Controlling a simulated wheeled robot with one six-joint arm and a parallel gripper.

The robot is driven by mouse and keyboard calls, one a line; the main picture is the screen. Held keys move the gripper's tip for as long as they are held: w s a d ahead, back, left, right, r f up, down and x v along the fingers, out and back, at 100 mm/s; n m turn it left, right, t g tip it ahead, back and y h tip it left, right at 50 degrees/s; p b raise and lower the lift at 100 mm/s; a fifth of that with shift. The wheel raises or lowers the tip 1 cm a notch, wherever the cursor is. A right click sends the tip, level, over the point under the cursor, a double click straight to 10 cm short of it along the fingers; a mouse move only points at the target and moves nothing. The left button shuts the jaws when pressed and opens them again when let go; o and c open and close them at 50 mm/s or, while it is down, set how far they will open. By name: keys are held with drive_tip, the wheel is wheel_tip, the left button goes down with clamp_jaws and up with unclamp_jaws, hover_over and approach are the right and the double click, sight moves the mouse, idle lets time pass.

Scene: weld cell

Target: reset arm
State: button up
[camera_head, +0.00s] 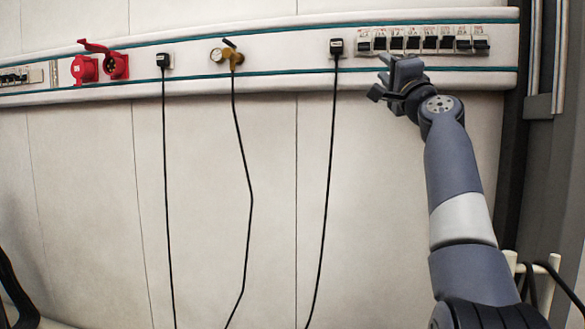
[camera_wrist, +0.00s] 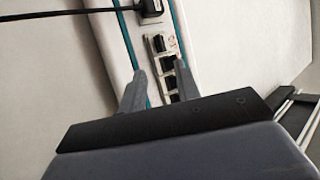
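My arm reaches up at the right of the head view, and my gripper (camera_head: 384,75) is just below and in front of a row of black breaker switches (camera_head: 430,40) on the wall rail. In the wrist view the two grey fingers of my gripper (camera_wrist: 158,82) stand apart, with nothing held between them. Some switches (camera_wrist: 170,62) show between and beyond the fingertips. Whether a finger touches a switch I cannot tell. The lower switches are hidden behind the right finger and the gripper body.
A black plug (camera_head: 336,47) with a hanging cable sits left of the switches. Further left are a brass valve (camera_head: 228,56) with a hose, another black plug (camera_head: 163,61) and red sockets (camera_head: 100,66). A grey post (camera_head: 550,150) stands at the right. The wall below the rail is flat.

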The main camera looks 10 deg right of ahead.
sight(366, 50)
drive_tip(key=p+x, duration=0.6)
drive_tip(key=shift+w+r, duration=0.15)
drive_tip(key=shift+r, duration=0.15)
drive_tip(key=p+x, duration=0.3)
drive_tip(key=shift+w+a+f, duration=0.1)
drive_tip(key=shift+w, duration=0.05)
